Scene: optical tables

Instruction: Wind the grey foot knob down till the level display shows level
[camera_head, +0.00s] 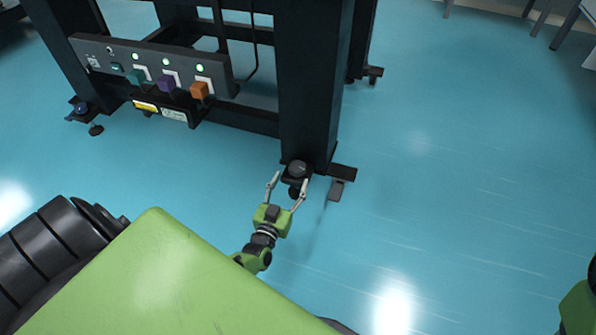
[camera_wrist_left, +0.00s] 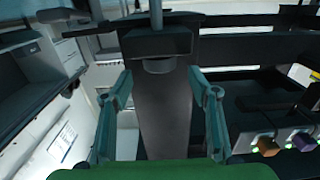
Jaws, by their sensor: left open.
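The foot knob (camera_head: 298,168) is a dark grey round cap on a bracket at the base of the black table leg (camera_head: 312,80). In the left wrist view a round grey part, seemingly this knob (camera_wrist_left: 159,66), is ahead between the fingers. My left gripper (camera_head: 291,179) is open, its two fingers spread on either side of the knob. I cannot tell whether they touch it. A small lit panel (camera_head: 174,115) hangs under the control bar; I cannot tell whether it is the level display, and its reading is too small. My right gripper is not in view.
The control bar (camera_head: 150,66) carries teal, purple and orange blocks with green lights. Another foot (camera_head: 83,108) stands at the left. A black bracket (camera_head: 343,174) juts out right of the leg. The blue floor (camera_head: 450,190) is clear to the right.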

